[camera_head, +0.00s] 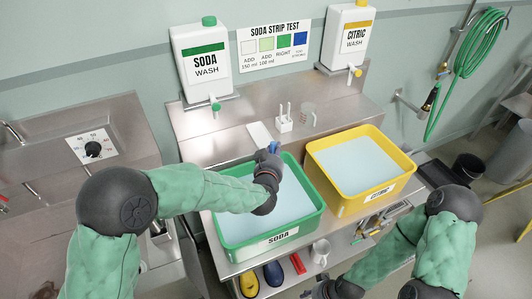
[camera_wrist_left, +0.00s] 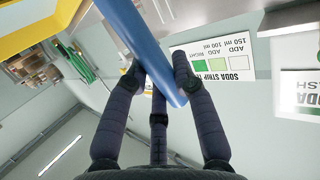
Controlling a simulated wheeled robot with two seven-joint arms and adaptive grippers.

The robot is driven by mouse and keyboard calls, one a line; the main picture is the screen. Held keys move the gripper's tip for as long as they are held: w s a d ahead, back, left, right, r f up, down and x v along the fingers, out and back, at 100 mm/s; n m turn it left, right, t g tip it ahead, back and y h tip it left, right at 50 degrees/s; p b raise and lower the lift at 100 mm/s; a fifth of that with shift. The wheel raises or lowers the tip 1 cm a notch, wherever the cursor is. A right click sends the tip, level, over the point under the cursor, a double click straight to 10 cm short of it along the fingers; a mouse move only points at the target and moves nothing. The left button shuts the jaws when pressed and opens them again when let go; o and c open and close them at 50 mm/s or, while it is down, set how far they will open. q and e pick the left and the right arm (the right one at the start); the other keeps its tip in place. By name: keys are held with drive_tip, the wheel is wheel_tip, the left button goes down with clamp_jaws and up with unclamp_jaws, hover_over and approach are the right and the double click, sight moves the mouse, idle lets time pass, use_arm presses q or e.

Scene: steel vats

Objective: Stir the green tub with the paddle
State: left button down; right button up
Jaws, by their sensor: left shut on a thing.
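The green tub (camera_head: 241,252), labelled SODA, stands on the steel bench and holds pale blue liquid. My left gripper (camera_head: 268,168) is over the tub's back part and shut on the blue paddle (camera_head: 274,146). In the left wrist view the paddle's blue shaft (camera_wrist_left: 140,45) runs between the dark fingers (camera_wrist_left: 158,82). In the head view only a short blue piece shows beyond the gripper. The rest of the paddle is hidden, so I cannot tell whether it touches the liquid. My right gripper (camera_head: 322,291) is low at the bottom edge, partly cut off.
A yellow tub (camera_head: 345,205) labelled CITRIC stands close on the right. Behind are the soda jug (camera_head: 203,66), the citric jug (camera_head: 345,40), a white holder (camera_head: 283,122) and a clear beaker (camera_head: 308,115).

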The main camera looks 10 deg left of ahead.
use_arm(q)
drive_tip(key=s+a+b, duration=0.1)
drive_tip(key=s+a, duration=0.3)
drive_tip(key=a, duration=0.2)
idle(1.1)
wheel_tip(320, 180, up, 15)
drive_tip(key=p, duration=1.2)
idle(0.7)
drive_tip(key=shift+r, duration=0.1)
idle(0.9)
wheel_tip(320, 180, up, 4)
drive_tip(key=p, duration=0.3)
idle(0.3)
